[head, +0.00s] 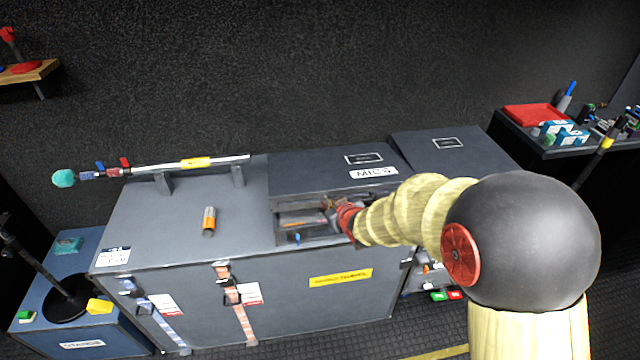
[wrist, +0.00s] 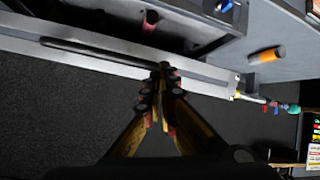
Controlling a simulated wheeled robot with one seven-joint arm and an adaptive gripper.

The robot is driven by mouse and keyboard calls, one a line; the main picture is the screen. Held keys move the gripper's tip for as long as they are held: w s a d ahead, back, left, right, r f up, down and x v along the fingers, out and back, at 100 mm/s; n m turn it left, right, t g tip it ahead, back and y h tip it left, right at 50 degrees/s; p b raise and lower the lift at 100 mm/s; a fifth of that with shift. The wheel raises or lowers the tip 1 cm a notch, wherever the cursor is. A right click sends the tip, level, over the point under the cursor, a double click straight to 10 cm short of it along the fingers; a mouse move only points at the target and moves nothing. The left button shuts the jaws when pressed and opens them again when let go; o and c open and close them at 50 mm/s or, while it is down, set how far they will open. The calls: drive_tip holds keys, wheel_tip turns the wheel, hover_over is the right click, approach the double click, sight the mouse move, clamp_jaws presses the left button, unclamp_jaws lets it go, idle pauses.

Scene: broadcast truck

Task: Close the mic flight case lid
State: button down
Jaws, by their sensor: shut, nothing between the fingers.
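The mic flight case (head: 318,241) sits on top of a large grey trunk, in the middle of the head view. Its dark lid (head: 310,180), with a "MICS" label, is above the body, and a gap at the front shows part of the inside. My gripper (head: 332,204) is at the lid's front edge, beside this gap; the arm covers the case's right front. In the wrist view my gripper (wrist: 160,72) is shut and empty, its fingertips over a pale strip. Whether they touch the lid is unclear.
The grey trunk (head: 150,225) carries an orange cylinder (head: 209,221) and a boom pole (head: 220,161) on stands, left of the case. Another dark case (head: 460,155) is at the right. A blue case (head: 95,335) stands lower left. The trunk top around the cylinder is clear.

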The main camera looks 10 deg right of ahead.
wheel_tip(320, 180, down, 11)
drive_tip(key=s+b, duration=0.2)
drive_tip(key=b, duration=0.3)
drive_tip(key=shift+s+b, duration=0.15)
drive_tip(key=shift+b, duration=0.15)
drive_tip(key=shift+r, duration=0.1)
